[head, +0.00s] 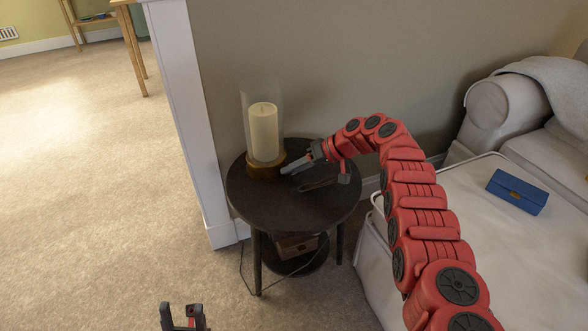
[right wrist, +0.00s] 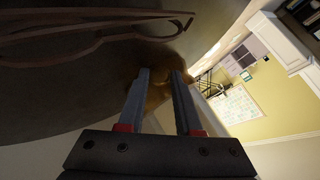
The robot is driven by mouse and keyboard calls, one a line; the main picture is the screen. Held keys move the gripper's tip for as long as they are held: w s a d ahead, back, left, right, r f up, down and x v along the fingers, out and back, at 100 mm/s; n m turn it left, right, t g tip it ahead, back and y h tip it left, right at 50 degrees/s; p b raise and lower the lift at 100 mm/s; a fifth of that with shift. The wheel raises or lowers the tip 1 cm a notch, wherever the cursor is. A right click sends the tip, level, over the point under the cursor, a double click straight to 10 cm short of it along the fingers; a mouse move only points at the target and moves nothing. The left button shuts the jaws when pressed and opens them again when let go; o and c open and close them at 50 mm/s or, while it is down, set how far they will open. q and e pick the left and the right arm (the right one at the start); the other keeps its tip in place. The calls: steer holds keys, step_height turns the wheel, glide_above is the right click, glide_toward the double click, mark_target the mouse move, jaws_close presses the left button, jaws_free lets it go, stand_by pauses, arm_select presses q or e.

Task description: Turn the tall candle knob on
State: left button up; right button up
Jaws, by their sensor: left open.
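The tall candle (head: 264,132) is cream, inside a clear glass cylinder on a round brass-coloured base (head: 265,167). It stands upright on a small dark round table. I cannot make out a separate knob or a flame. My right gripper (head: 284,172) reaches in from the right, low over the table, with its fingertips at the right side of the base. In the right wrist view its fingers (right wrist: 158,75) are apart, with the blurred brass base (right wrist: 158,88) at and between their tips; contact is unclear. My left gripper (head: 183,318) is open and empty, low over the carpet.
The dark round table (head: 255,205) also carries a thin brown looped object (head: 320,184), close under my right gripper and large in the wrist view (right wrist: 95,30). A white wall end (head: 190,120) stands left of it. A sofa with a blue case (head: 518,191) is right.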

steer(key=o, duration=0.4)
